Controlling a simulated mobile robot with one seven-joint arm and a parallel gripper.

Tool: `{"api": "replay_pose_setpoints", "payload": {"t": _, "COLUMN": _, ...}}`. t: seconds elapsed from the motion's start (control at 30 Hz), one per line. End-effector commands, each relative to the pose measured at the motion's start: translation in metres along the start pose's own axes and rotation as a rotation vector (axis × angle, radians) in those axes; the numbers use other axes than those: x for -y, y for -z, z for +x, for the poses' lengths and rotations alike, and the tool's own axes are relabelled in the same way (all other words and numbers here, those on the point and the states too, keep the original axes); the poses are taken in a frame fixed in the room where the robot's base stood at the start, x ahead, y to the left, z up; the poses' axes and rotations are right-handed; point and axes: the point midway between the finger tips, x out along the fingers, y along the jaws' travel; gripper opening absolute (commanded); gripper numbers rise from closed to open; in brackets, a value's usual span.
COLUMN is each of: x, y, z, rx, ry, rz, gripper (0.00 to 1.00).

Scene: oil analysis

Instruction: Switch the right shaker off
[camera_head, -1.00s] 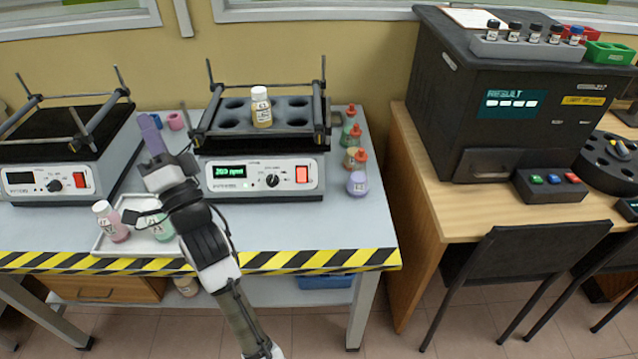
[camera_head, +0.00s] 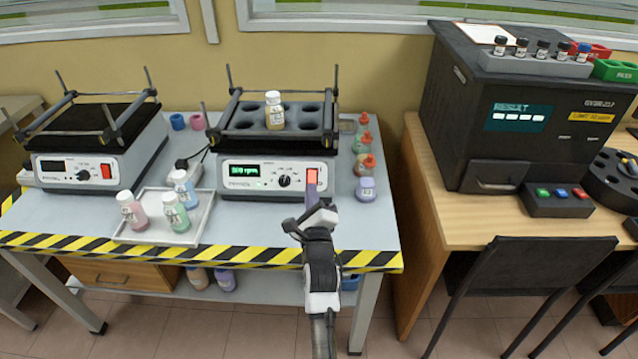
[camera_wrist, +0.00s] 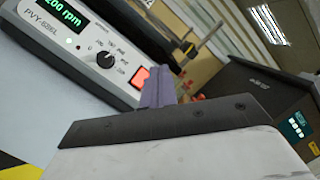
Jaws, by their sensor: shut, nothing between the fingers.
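The right shaker (camera_head: 246,175) stands on the lab bench with its green display lit; the display also shows in the wrist view (camera_wrist: 62,12), reading a speed in rpm. Its red switch (camera_head: 312,176) is at the right end of the front panel, glowing in the wrist view (camera_wrist: 140,77). A black knob (camera_head: 285,181) sits left of the switch. A bottle with a yellowish content (camera_head: 274,112) stands in the shaker's rack. My gripper (camera_head: 311,193) is shut and empty, its purple fingertips just in front of and below the switch. Whether they touch it, I cannot tell.
The left shaker (camera_head: 88,165) has a dark display. A tray (camera_head: 205,222) with several bottles lies left of my gripper. Small bottles (camera_head: 366,188) stand right of the shaker. A striped bench edge (camera_head: 240,257) runs in front. A black analyser (camera_head: 465,110) stands farther right.

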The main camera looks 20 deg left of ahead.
Motion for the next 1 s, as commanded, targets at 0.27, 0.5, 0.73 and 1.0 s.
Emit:
{"api": "replay_pose_setpoints", "payload": {"t": 0.27, "x": -0.001, "y": 0.0, "z": 0.001, "rx": 0.001, "ry": 0.0, "rz": -0.002, "gripper": 0.0}}
{"api": "replay_pose_setpoints", "payload": {"t": 0.5, "x": -0.013, "y": 0.011, "z": 0.012, "rx": 0.002, "ry": 0.001, "rz": -0.003, "gripper": 0.0}}
{"api": "replay_pose_setpoints", "payload": {"t": 0.73, "x": -0.031, "y": 0.029, "z": 0.035, "rx": 0.003, "ry": 0.002, "rz": -0.003, "gripper": 0.0}}
{"api": "replay_pose_setpoints", "payload": {"t": 1.0, "x": -0.042, "y": 0.041, "z": 0.056, "rx": 0.002, "ry": 0.001, "rz": -0.003, "gripper": 0.0}}
